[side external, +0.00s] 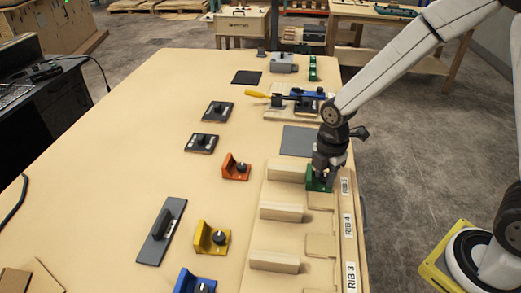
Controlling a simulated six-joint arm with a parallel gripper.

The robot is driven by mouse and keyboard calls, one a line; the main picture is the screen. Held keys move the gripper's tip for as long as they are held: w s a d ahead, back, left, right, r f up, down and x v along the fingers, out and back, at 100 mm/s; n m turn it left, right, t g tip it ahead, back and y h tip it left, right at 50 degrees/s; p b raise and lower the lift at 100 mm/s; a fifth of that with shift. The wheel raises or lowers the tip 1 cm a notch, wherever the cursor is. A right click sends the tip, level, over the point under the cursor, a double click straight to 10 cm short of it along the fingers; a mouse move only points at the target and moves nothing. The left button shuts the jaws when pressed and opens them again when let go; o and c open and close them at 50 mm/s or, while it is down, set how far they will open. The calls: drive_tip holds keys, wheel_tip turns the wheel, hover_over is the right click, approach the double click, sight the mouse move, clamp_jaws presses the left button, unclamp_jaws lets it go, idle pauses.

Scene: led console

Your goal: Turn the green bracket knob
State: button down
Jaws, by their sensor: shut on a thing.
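The green bracket (315,183) stands near the right edge of the table, beside the RIB 5 label. My gripper (324,178) comes down over it from above and is shut on its knob. The knob itself is mostly hidden by the fingers, so its angle cannot be told. Similar brackets with dark knobs stand to the left: an orange bracket (236,167), a yellow bracket (212,237) and a blue bracket (193,283).
Wooden rib blocks (283,211) stand close to the gripper on the left and front. A grey plate (298,141) lies behind it. A slider panel (161,233) and two switch panels (218,110) lie further left. The table's middle left is clear.

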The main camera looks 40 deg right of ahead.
sight(325, 177)
drive_tip(key=shift+s+f, duration=0.1)
drive_tip(key=c, duration=0.7)
unclamp_jaws()
drive_tip(key=shift+o, duration=0.2)
drive_tip(key=shift+r, duration=0.2)
drive_tip(key=shift+r, duration=3.8)
